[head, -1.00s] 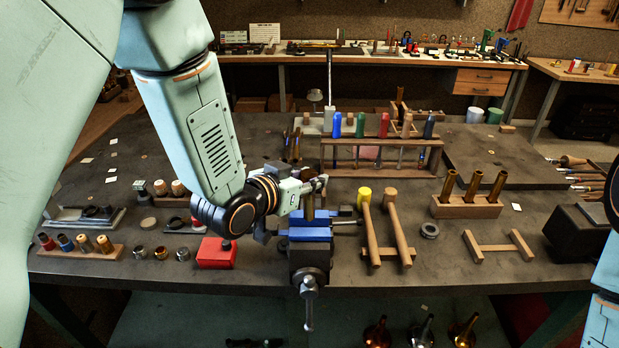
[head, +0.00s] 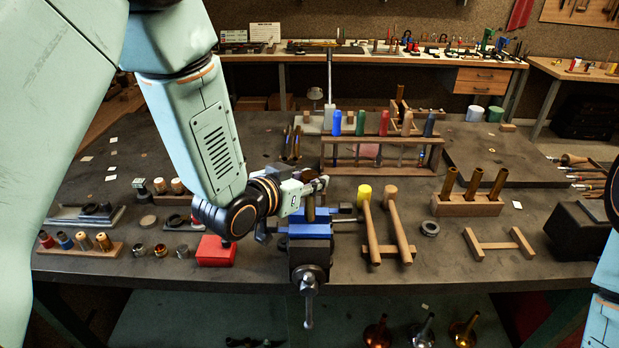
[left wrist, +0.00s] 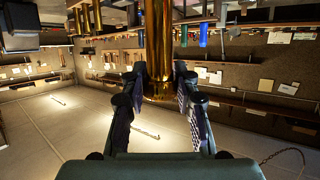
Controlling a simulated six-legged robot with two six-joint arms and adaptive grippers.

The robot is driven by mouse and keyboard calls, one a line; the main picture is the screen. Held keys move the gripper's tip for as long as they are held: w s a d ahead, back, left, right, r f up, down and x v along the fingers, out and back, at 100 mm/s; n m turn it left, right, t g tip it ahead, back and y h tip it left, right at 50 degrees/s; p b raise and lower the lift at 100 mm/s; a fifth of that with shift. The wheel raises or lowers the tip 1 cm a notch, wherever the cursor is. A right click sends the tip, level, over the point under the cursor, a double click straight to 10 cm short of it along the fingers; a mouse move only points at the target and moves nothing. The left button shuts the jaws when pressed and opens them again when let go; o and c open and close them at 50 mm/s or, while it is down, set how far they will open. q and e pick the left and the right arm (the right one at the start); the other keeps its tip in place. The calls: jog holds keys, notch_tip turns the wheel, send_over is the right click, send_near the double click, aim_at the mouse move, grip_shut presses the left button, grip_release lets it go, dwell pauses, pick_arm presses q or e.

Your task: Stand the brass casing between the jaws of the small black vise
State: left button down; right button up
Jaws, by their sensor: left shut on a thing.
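The brass casing (head: 310,207) is upright in my left gripper (head: 313,186), directly over or between the blue-faced jaws of the small black vise (head: 309,256). I cannot tell how deep its lower end sits, because the blue jaw pieces hide it. In the left wrist view my left gripper (left wrist: 160,112) has its two fingers on either side of the casing (left wrist: 158,45), closed on it near a flared end. The vise stands at the front edge of the bench with its handle hanging down. My right gripper is out of view.
A red block (head: 216,251) lies left of the vise. Two mallets (head: 383,228) rest on a stand close to its right. A wooden block with several brass tubes (head: 467,205) stands farther right. A tool rack (head: 380,153) stands behind.

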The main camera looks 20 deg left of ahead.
aim_at(306, 207)
pick_arm(q)
jog(key=shift+f+b, duration=1.05)
jog(key=shift+f, duration=0.45)
jog(key=shift+f, duration=0.2)
dwell(0.8)
jog(key=shift+f+b, duration=1.2)
jog(key=shift+f, duration=0.35)
jog(key=c, duration=0.9)
grip_release()
jog(key=shift+c, duration=0.2)
jog(key=v, duration=0.7)
jog(key=shift+s, duration=0.2)
jog(key=shift+r, duration=0.15)
jog(key=shift+a, duration=0.15)
